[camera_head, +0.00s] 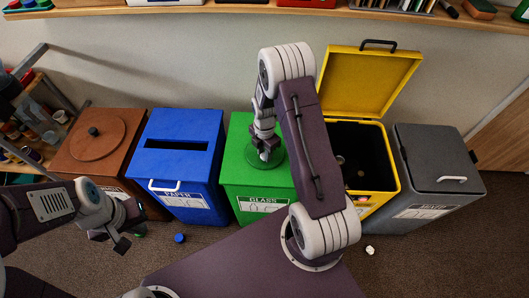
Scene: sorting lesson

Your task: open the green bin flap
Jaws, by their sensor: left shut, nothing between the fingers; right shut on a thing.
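The green bin (232,185), labelled GLASS, stands in the middle of the row. Its round, darker green flap (277,162) is on the lid, partly hidden under my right gripper. The flap looks level with the lid; I cannot tell if it is raised at all. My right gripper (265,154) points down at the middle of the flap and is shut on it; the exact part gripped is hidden. My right arm covers the right side of the green bin. My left gripper (120,243) is shut and empty, low in front of the brown and blue bins.
The blue PAPER bin (180,128) and a brown bin (72,172) stand left. Right are the yellow bin (375,62), lid up, and the closed grey MIXED bin (440,150). A blue cap (180,238) and a white scrap (370,250) lie on the floor. A shelf (230,8) runs above.

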